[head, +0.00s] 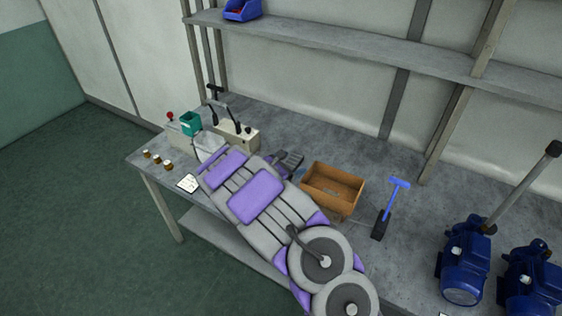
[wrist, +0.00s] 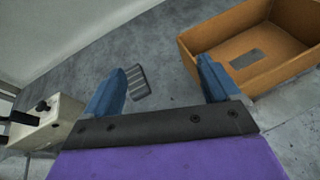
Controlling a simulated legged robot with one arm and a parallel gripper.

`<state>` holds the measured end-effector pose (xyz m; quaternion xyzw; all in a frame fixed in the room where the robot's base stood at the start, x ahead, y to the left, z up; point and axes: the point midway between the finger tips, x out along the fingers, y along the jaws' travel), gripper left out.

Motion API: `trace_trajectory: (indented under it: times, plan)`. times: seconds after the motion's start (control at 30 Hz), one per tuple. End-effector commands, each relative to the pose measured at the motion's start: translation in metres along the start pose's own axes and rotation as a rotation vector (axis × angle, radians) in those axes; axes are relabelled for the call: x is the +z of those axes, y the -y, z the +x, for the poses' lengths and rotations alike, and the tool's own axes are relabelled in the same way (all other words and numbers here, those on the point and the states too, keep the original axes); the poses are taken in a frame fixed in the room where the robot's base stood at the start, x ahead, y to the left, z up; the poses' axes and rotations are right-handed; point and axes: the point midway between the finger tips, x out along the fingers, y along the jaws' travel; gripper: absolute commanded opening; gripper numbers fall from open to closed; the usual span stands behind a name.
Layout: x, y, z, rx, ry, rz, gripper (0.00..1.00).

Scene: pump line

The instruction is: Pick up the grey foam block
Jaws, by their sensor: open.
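A small dark grey block with pale ribs (wrist: 138,83), which looks like the grey foam block, lies on the grey bench top in the wrist view. It shows just right of the left fingertip of my gripper (wrist: 167,66). My gripper is open, with its two blue fingers apart and nothing held between them. My gripper cannot be made out clearly there.
A brown open box (head: 333,189) stands right of the block, close to my right finger in the wrist view (wrist: 215,42). A beige unit with levers (head: 236,130) stands to the left. A blue-handled tool (head: 391,207) and blue pumps (head: 465,263) are farther right. A shelf (head: 350,52) runs above.

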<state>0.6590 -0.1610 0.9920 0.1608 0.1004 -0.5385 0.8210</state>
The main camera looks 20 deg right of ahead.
Motion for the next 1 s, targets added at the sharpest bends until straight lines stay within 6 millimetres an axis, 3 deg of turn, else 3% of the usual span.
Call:
trace_trajectory:
  times: [0.1,0.3,0.53,1.0]
  plan:
    - [-0.048,-0.021,0.001,0.083,-0.028,-0.107,0.89]
    - [-0.101,-0.043,-0.003,0.181,-0.060,-0.224,0.89]
    - [-0.115,-0.051,0.009,0.204,-0.068,-0.248,0.89]
    - [-0.124,-0.066,0.097,0.201,-0.067,-0.246,0.89]
